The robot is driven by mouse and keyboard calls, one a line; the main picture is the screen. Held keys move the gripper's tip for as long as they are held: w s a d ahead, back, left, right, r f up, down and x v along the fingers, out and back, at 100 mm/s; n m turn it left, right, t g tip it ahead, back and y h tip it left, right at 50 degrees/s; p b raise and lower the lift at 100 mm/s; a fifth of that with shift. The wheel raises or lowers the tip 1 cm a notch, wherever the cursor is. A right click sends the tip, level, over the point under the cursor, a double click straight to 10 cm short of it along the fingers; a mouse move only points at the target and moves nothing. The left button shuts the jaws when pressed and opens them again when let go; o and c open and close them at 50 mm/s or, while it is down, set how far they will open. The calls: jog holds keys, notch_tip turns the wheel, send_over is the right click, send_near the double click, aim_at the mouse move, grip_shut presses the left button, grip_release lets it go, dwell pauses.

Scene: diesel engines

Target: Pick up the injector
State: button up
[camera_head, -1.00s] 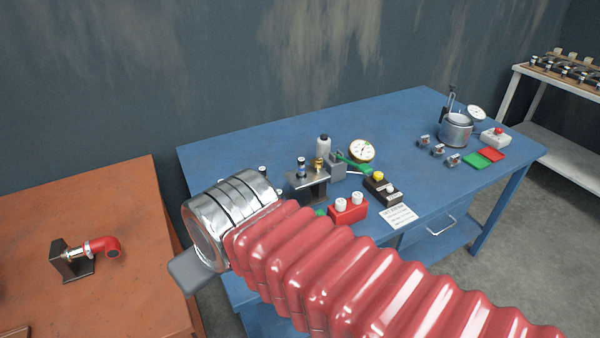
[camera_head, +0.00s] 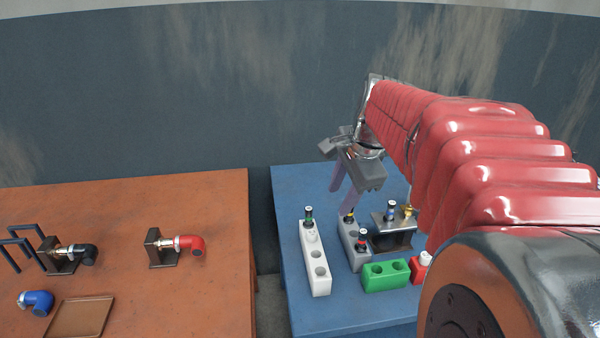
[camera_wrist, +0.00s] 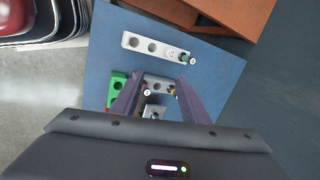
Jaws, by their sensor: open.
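My gripper (camera_head: 342,198) is open and empty, its purple fingers pointing down over the grey block (camera_head: 355,259). In the wrist view the fingers reach either side of the grey block (camera_wrist: 160,83). A yellow-marked injector (camera_head: 349,215) stands in the grey block's far end, close to a fingertip. A red-marked injector (camera_head: 362,239) stands at its near end. A green-marked injector (camera_head: 308,216) stands in the far end of the white block (camera_head: 319,284). A blue-marked injector (camera_head: 391,209) stands on a metal stand (camera_head: 393,239). Contact with the fingers cannot be told.
A green block (camera_head: 385,278) and a red block (camera_head: 417,270) lie nearer on the blue table (camera_head: 290,187). An orange table (camera_head: 215,225) at left holds pipe fittings (camera_head: 180,243) and a tray (camera_head: 80,317). The wall (camera_head: 200,90) is behind. A gap separates the tables.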

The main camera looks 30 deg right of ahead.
jog(key=w+d+f+m, duration=0.1)
jog(key=w+d+m, duration=0.1)
jog(key=d+m, duration=0.85)
jog(key=m, duration=0.4)
send_near(393, 203)
jog(key=shift+s+d+r+y, duration=0.15)
jog(key=shift+s+d+r, duration=0.2)
jog(key=shift+r, duration=0.2)
jog(key=shift+s+d+r+y, duration=0.15)
jog(key=shift+s+d+r, duration=0.2)
jog(key=shift+r, duration=0.2)
jog(key=shift+a+f, duration=0.1)
jog(key=x, duration=0.8)
jog(key=shift+w+f, duration=0.2)
jog(key=shift+a+x, duration=0.15)
jog(key=shift+x, duration=1.15)
jog(key=shift+a+x, duration=0.1)
jog(key=shift+x, duration=1.2)
jog(key=shift+w+r, duration=0.1)
jog(key=shift+w, duration=0.05)
